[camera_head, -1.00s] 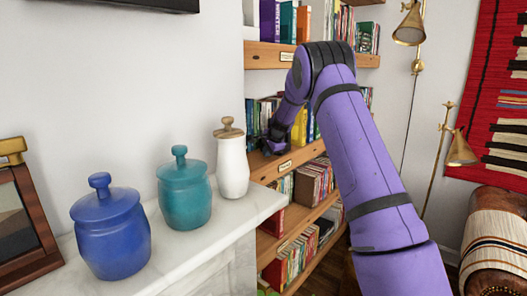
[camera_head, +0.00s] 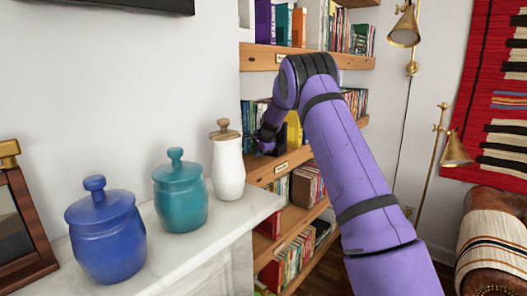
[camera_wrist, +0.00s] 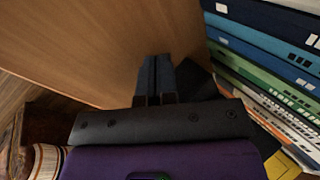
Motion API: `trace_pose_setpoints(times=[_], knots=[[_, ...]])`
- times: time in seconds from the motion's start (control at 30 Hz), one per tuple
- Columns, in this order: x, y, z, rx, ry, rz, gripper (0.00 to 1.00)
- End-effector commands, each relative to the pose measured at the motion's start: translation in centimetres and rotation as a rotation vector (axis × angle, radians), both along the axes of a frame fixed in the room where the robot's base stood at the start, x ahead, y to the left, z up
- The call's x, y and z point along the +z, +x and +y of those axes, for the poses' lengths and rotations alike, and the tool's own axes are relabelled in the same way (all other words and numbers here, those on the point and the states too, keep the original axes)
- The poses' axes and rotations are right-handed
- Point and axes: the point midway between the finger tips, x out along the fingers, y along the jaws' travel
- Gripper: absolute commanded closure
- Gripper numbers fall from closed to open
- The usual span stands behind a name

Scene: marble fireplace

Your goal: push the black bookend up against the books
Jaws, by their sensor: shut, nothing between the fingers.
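My gripper (camera_wrist: 157,82) is shut and empty in the wrist view, its two dark fingers together, low over the wooden shelf board. The black bookend (camera_wrist: 192,76) is a dark shape just right of the fingertips, between them and the row of books (camera_wrist: 262,62). It is partly hidden by my gripper's body, and I cannot tell whether it touches the fingers or the books. In the head view my gripper (camera_head: 266,140) is at the middle shelf (camera_head: 262,174), in front of books (camera_head: 256,112) and beside a yellow book (camera_head: 293,130).
A marble mantel (camera_head: 235,215) at the left holds a white jar (camera_head: 228,170), a teal jar (camera_head: 180,200) and a blue jar (camera_head: 107,235). Shelves with books lie above and below my gripper. Brass lamps (camera_head: 455,150) stand at the right. Bare shelf board (camera_wrist: 90,40) lies left of my fingers.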

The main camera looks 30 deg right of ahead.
Motion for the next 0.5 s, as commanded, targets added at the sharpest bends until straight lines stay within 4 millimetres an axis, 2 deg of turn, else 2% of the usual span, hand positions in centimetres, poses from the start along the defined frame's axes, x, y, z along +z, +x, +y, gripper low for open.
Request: trace_pose_setpoints(times=[0.5], knots=[[-0.1, 1.0, -2.9, -0.001, 0.0, 0.001, 1.0]])
